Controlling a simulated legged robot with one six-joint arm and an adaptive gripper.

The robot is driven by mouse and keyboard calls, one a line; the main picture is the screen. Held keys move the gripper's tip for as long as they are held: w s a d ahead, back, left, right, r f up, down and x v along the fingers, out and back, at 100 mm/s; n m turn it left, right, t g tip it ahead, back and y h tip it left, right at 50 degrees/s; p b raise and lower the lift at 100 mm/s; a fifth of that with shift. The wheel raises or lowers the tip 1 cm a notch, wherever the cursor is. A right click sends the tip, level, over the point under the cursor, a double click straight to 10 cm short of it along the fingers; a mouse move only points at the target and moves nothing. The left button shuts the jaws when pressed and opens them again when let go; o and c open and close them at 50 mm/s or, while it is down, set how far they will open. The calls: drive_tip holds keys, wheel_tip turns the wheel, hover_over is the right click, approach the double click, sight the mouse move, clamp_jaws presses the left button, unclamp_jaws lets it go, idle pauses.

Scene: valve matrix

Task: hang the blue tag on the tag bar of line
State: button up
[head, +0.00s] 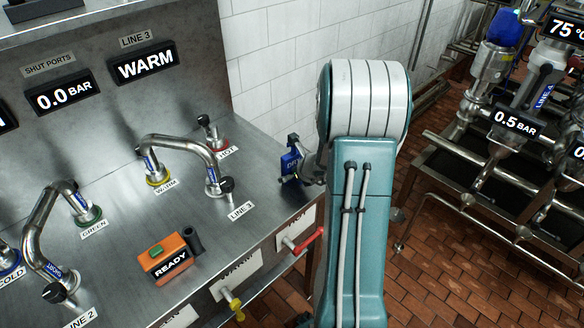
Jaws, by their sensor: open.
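A small blue tag (290,163) with white lettering, only "DR" readable, shows at the right edge of the steel bench. My gripper (308,170) is right beside it, dark and partly hidden behind my teal and white arm. The gripper is open; I cannot tell whether the tag is between its fingers or touching them. No tag bar can be made out clearly. At the right, a pipe assembly carries a blue "LINE 4" label (544,97) and a "0.5 BAR" display (517,122).
The steel bench (130,215) carries bent pipes (180,143) between labelled ports and an orange "READY" box (170,257). A red lever (308,240) and a yellow lever (234,303) stick out from its front. Brick floor (450,260) lies open between bench and pipe rack.

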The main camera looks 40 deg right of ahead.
drive_tip(key=c, duration=1)
drive_tip(key=shift+o, duration=0.2)
drive_tip(key=shift+r, duration=0.15)
